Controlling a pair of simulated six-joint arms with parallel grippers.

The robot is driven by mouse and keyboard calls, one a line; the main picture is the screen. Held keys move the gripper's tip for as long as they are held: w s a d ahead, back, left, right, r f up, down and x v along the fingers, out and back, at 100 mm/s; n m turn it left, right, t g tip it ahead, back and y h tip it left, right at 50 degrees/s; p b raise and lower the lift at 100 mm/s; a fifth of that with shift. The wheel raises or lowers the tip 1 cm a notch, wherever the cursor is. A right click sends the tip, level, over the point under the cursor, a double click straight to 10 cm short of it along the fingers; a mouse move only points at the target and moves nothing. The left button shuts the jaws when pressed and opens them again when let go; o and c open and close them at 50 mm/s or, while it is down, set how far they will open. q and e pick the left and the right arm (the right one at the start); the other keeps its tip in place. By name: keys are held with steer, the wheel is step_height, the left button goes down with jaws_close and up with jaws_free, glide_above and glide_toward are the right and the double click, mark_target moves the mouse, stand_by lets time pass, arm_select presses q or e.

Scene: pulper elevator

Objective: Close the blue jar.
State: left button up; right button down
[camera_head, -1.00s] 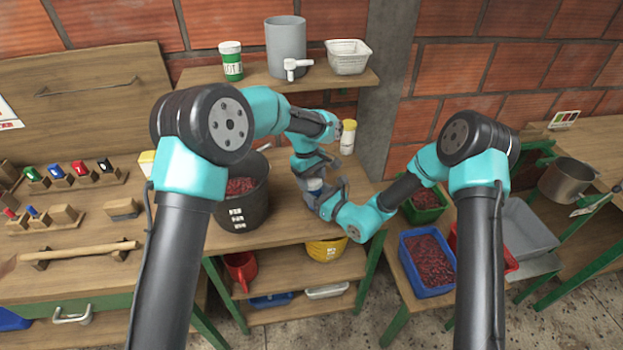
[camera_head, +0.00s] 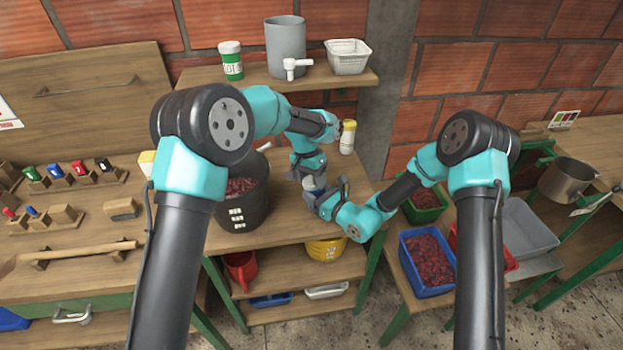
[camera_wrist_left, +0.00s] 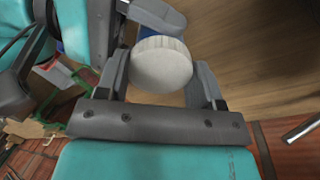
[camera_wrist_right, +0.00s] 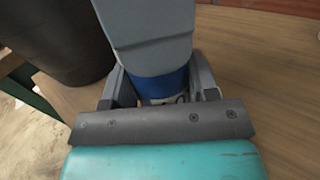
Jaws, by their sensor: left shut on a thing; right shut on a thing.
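The blue jar (camera_wrist_right: 163,87) is between the fingers of my right gripper (camera_wrist_right: 162,92), which is shut on it over the wooden table. My left gripper (camera_wrist_left: 163,70) is shut on a white ribbed round lid (camera_wrist_left: 162,62). A bit of blue (camera_wrist_left: 148,33) shows just beyond the lid in the left wrist view. Part of my left gripper hangs directly over the jar in the right wrist view. In the head view both grippers meet at the table's middle, my left (camera_head: 313,182) above my right (camera_head: 325,203). Whether the lid touches the jar's rim is hidden.
A dark bucket (camera_head: 243,212) of red cherries stands close left of the grippers. A white jar with a yellow cap (camera_head: 347,137) stands behind them. A shelf (camera_head: 265,79) hangs above at the back. The wooden table (camera_head: 283,228) is bare in front.

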arm_select(q)
steer(key=m, duration=0.7)
steer(key=o, duration=1)
steer(key=shift+w+a+r, duration=0.15)
steer(key=shift+w+r, duration=0.05)
steer(key=shift+r, duration=0.95)
steer(key=shift+w+a+r, duration=0.15)
steer(key=shift+r, duration=0.95)
steer(key=shift+n, duration=0.3)
steer(key=shift+c, duration=0.3)
